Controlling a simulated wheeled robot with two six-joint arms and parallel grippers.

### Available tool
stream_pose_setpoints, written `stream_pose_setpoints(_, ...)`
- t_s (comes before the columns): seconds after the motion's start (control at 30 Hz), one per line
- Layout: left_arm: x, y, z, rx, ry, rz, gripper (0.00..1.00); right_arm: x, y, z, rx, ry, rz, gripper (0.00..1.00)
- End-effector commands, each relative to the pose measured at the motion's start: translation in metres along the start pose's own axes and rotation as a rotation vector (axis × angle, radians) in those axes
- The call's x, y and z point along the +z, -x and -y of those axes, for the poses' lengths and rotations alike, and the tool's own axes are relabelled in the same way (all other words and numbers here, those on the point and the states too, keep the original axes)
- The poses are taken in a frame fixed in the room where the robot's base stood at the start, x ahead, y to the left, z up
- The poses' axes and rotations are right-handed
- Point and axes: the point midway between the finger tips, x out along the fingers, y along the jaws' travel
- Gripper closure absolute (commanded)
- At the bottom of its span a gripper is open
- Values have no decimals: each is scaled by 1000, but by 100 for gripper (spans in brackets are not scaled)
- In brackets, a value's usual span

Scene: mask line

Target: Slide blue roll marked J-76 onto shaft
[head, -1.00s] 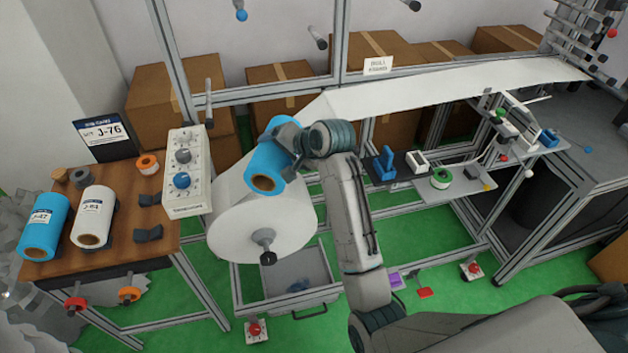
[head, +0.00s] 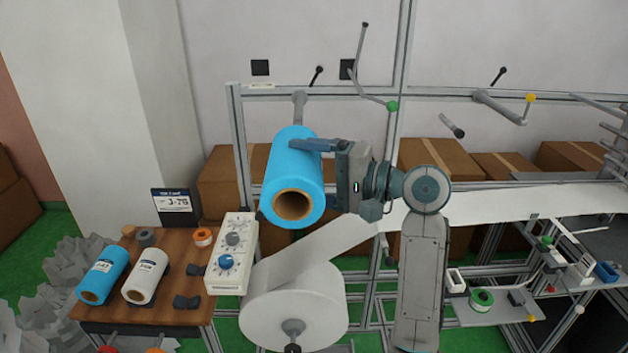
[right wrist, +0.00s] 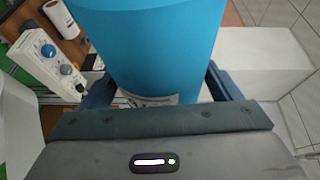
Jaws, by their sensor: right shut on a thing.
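A blue roll (head: 294,170) with a brown core is held up in the head view, its open core end facing me. My right gripper (head: 318,152) is shut on it from the right side. In the right wrist view the blue roll (right wrist: 155,40) sits between the two fingers; a white label shows low on it, unreadable. A grey shaft (head: 300,98) shows just above and behind the roll, on the frame; the roll hides part of it, and I cannot tell whether they touch. A card (head: 172,200) reading J-76 stands behind the wooden table. My left gripper is out of view.
The wooden table (head: 178,262) holds a blue roll (head: 103,275) and a white roll (head: 146,283). A control box (head: 232,253) and a large white web roll (head: 293,308) are below the held roll. Other pegs (head: 497,105) stick out on the right.

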Motion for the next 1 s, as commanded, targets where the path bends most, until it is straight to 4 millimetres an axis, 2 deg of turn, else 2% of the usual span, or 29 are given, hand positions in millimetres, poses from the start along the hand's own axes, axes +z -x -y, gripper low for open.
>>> stream_pose_setpoints(1.0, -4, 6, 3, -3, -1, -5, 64, 0, 0, 0, 0, 2, -2, 48)
